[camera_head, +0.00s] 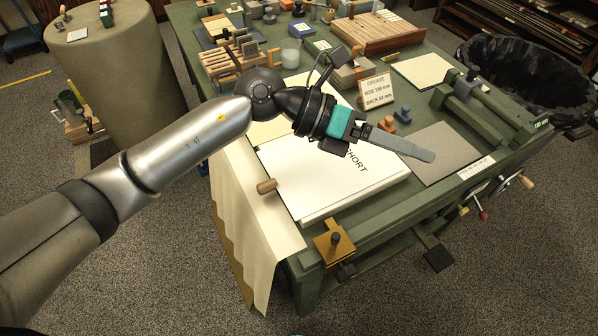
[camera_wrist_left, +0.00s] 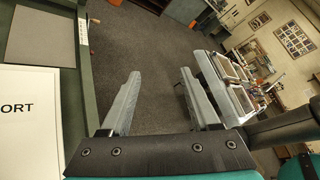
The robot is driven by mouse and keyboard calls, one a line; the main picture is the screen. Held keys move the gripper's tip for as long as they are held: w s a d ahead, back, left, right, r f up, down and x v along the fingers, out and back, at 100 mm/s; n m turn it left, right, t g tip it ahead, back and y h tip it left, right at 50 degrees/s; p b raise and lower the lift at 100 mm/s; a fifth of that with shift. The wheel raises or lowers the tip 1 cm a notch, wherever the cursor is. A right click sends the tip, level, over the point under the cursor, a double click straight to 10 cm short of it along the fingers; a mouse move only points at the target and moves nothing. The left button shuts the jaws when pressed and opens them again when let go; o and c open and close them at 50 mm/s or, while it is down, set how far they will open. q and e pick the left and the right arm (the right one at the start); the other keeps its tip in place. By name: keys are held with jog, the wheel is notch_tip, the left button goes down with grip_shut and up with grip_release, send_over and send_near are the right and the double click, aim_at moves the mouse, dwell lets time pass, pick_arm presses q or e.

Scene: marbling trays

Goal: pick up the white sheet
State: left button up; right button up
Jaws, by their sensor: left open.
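A white sheet (camera_head: 285,165) lies flat on the green table, on what looks like a thick pad or stack. It is printed with black letters ending in "HORT", and part of it is hidden behind my left arm. The sheet also shows at the left edge of the left wrist view (camera_wrist_left: 30,135). My right gripper is not in view.
A cream sheet (camera_head: 245,215) hangs over the table's left edge. A wooden peg (camera_head: 266,186) and a brass clamp (camera_head: 333,243) sit by the white sheet.

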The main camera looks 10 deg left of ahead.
pick_arm(q)
jog(key=w+a+f+m+y, duration=0.2)
jog(key=a+f+y, duration=0.3)
jog(key=a+f, duration=0.1)
jog(key=y+b, duration=0.1)
jog(key=y, duration=0.8)
send_over(262, 186)
jog(key=shift+t, duration=0.4)
jog(key=f, duration=1.2)
jog(key=shift+w+d+f, duration=0.1)
jog(key=shift+w+d, duration=0.2)
jog(key=f, duration=0.5)
jog(key=shift+s+a+f+b, duration=0.1)
jog(key=shift+s+a+b, duration=0.15)
jog(key=shift+a+b, duration=0.15)
grip_shut()
